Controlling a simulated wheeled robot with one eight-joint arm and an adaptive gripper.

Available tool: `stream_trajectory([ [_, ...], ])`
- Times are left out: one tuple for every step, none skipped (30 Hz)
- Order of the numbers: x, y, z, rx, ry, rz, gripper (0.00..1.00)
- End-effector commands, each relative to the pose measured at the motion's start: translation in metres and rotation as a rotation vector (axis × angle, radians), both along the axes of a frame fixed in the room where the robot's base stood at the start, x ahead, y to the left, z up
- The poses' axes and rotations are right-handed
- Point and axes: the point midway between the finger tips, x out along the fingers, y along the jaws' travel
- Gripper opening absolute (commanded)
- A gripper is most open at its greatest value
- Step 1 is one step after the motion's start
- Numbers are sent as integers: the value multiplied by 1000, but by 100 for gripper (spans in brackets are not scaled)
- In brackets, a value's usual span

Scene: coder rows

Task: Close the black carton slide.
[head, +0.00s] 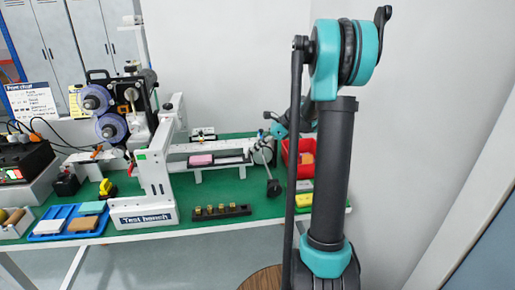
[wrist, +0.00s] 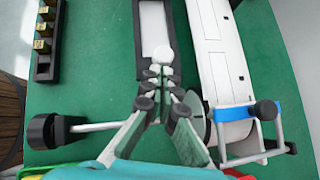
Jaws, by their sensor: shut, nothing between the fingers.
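The black carton slide (wrist: 137,45) shows in the wrist view as a long black frame with a pale inside, and its near end lies by my fingertips. In the head view a dark slide (head: 234,159) lies on the white bench rail, beside a pink block (head: 201,160). In the head view my gripper is small and partly hidden among the bench parts.
A white plate with a blue-barred handle (wrist: 262,112) lies right of my gripper, and a black roller (wrist: 45,131) left. A black holder with yellow pieces (head: 222,211) stands on the green table (head: 205,232). A red bin (head: 291,158) is at the right end.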

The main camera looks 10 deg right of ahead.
Motion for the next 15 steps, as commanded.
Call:
stream_trajectory([
  [0, 1, 0, 0, 0, 0, 0],
  [0, 2, 0, 0, 0, 0, 0],
  [0, 4, 0, 0, 0, 1, 0],
  [0, 5, 0, 0, 0, 1, 0],
  [0, 8, 0, 0, 0, 1, 0],
  [0, 12, 0, 0, 0, 1, 0],
  [0, 16, 0, 0, 0, 1, 0],
  [0, 20, 0, 0, -1, 2, 0],
  [0, 27, 0, 0, 0, 3, 0],
  [-1, 32, 0, 0, 0, 4, 0],
  [-1, 39, 0, 0, -1, 5, 0],
  [-1, 47, 0, 0, 0, 4, 0],
  [-1, 55, 0, 0, -1, 5, 0],
  [-1, 62, 0, 0, -1, 6, 0],
  [-1, 72, 0, 0, -1, 5, 0],
])
